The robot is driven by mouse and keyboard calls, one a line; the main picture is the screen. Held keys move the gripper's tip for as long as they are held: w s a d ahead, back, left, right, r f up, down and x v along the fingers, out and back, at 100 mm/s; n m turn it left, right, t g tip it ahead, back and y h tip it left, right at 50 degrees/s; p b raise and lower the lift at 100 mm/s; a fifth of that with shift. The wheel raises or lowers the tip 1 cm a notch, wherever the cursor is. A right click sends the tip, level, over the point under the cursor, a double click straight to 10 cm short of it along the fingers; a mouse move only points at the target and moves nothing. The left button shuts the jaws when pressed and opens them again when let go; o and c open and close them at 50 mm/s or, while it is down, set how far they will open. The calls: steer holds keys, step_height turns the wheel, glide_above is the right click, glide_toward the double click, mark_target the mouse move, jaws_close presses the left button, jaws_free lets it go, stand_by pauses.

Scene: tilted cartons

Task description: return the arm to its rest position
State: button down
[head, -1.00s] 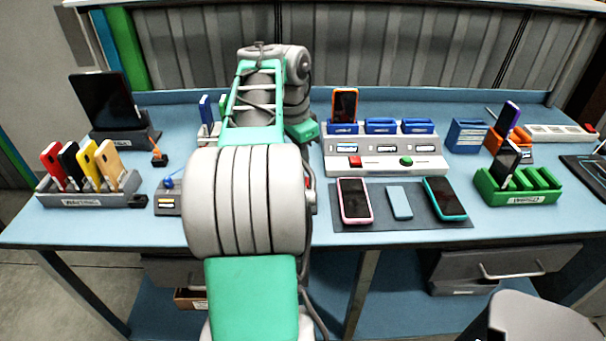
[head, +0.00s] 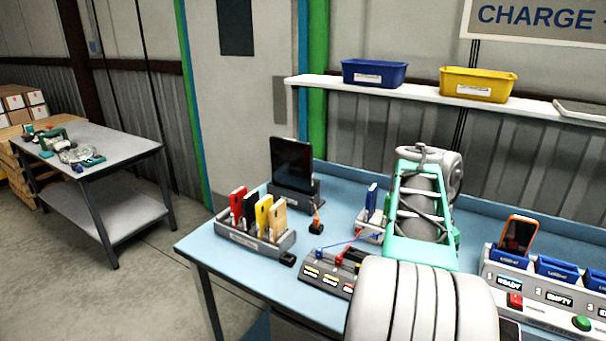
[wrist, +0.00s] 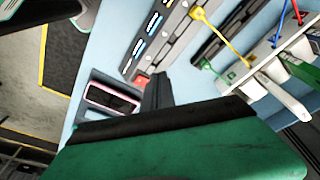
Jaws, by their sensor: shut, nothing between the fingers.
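My arm (head: 420,225), grey and green, reaches over the blue workbench (head: 215,258) in the head view. My gripper is not clearly visible there, hidden by the arm. In the wrist view the green gripper body fills the bottom, and the dark fingers of my gripper (wrist: 157,92) are together with nothing between them. They appear above the bench beside a pink-rimmed phone (wrist: 110,98) and a grey unit with a red button (wrist: 140,80). I cannot tell how high they are.
A rack of phones (head: 252,240), a tablet on a stand (head: 291,165) and a cable unit (head: 330,273) stand left of my arm. A charging dock (head: 545,292) with an orange phone (head: 517,235) is at right. A shelf (head: 420,92) runs behind.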

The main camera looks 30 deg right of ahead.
steer(key=w+a+f+n+t, duration=0.1)
steer(key=w+a+n, duration=0.3)
steer(key=a, duration=0.3)
steer(key=w+a+f+n, duration=0.1)
steer(key=w+a+n, duration=0.3)
steer(key=a, duration=0.3)
steer(key=a+f+n+t, duration=0.1)
steer(key=a+n, duration=0.3)
steer(key=a, duration=0.4)
steer(key=a+f+n+t+y, duration=0.1)
steer(key=a+f+n, duration=0.2)
steer(key=a, duration=0.5)
steer(key=a+f+n+y, duration=0.1)
steer(key=a+f+n, duration=0.1)
steer(key=a+n, duration=0.4)
steer(key=a, duration=0.3)
steer(key=shift+s+f+t, duration=0.3)
steer(key=shift+s+t, duration=0.05)
steer(key=shift+t, duration=0.05)
